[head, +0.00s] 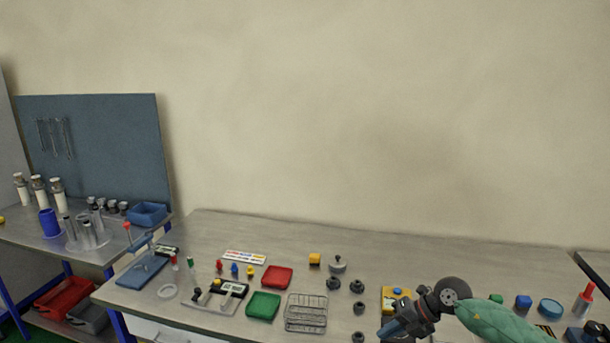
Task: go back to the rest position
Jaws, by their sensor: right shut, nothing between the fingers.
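My right gripper (393,331) is at the lower right of the head view, over the front part of the long wooden table (400,252). Its arm comes in from the right, with a green sleeve. The fingers are dark, closed together and hold nothing. The gripper is just in front of a yellow box with a blue button (394,293), and the wrist covers part of it. I cannot tell whether the gripper touches anything. My left gripper is not in view.
A red tray (277,277), a green tray (263,305) and a wire rack (306,313) lie left of the gripper. Several dark knobs (357,286) stand close to it. Blue and green items and a red-tipped bottle (584,298) stand at the right. A side bench (30,236) is at far left.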

